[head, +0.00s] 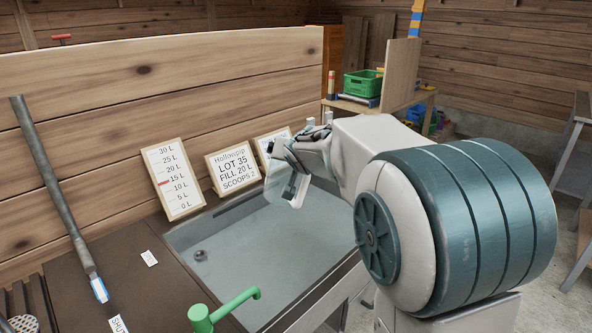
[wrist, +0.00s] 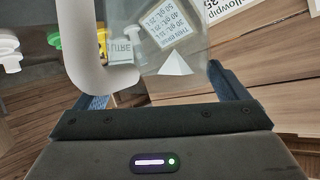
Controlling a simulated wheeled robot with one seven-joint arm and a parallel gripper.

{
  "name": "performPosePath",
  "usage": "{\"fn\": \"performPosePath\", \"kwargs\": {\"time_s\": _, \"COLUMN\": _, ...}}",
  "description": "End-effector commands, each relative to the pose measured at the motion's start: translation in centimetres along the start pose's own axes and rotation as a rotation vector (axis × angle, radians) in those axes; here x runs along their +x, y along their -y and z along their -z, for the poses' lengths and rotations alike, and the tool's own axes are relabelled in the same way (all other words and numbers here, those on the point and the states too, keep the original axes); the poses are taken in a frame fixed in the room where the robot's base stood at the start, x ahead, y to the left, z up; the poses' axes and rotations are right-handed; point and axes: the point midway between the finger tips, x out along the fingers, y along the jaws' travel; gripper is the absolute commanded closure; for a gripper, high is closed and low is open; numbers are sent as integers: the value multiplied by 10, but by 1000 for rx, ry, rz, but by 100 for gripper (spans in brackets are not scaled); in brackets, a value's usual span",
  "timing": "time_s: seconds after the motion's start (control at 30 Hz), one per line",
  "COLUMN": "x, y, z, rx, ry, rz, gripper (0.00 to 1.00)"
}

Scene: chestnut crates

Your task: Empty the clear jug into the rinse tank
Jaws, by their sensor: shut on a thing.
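The rinse tank (head: 240,232) is a grey sunken basin in the counter, with a round drain-like fitting near its left end. My gripper (head: 292,162) is above the tank's far part, shut on the clear jug (head: 279,186). The jug is see-through and looks tilted in the head view; its lower part hangs over the tank. In the wrist view the jug's pale curved handle (wrist: 92,50) and clear wall (wrist: 185,85) show between my dark fingers. I cannot tell how much is in the jug, and no stream is visible.
A green tap (head: 225,308) stands at the tank's near edge. A litre scale board (head: 174,180) and a lot sign (head: 232,171) lean along the back wall; a third sign is partly hidden. A grey pole (head: 55,185) leans at left. A green crate (head: 362,84) sits beyond.

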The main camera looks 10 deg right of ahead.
Motion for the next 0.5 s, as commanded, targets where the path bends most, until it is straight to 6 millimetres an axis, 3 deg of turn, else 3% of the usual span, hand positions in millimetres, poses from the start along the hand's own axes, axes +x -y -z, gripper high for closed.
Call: {"fn": "performPosePath", "kwargs": {"time_s": 0.5, "x": -1, "y": 10, "z": -8, "rx": -101, "ry": -47, "rz": -40, "gripper": 78}}
